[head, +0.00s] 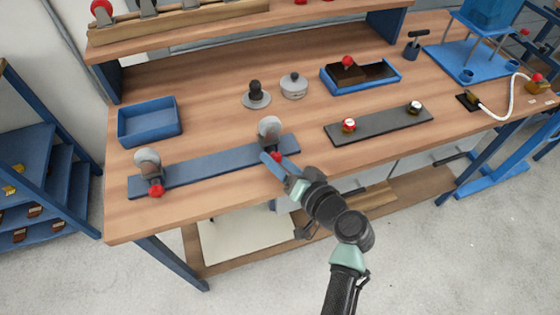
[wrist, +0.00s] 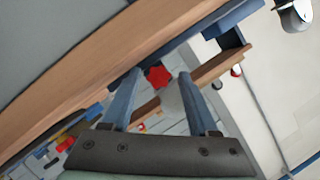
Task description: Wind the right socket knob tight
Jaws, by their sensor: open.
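A long blue plate (head: 215,167) lies along the bench's front edge and bears two grey round-headed sockets. The right socket (head: 269,128) has a red knob (head: 277,156) low on its front side. My gripper (head: 272,165) is right at this knob and partly covers it. In the wrist view a red star-shaped knob (wrist: 157,77) shows between the tips of my two blue fingers (wrist: 158,82). The fingers are apart, with a gap on both sides of the knob. The left socket (head: 147,160) has its own red knob (head: 156,190).
A blue tray (head: 150,122) stands behind the plate. A dark plate (head: 380,124) with a red and a black-and-white knob lies to the right. Two round pieces (head: 257,98) and a blue box (head: 360,84) of dark blocks stand behind. An upper shelf (head: 180,22) spans the back.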

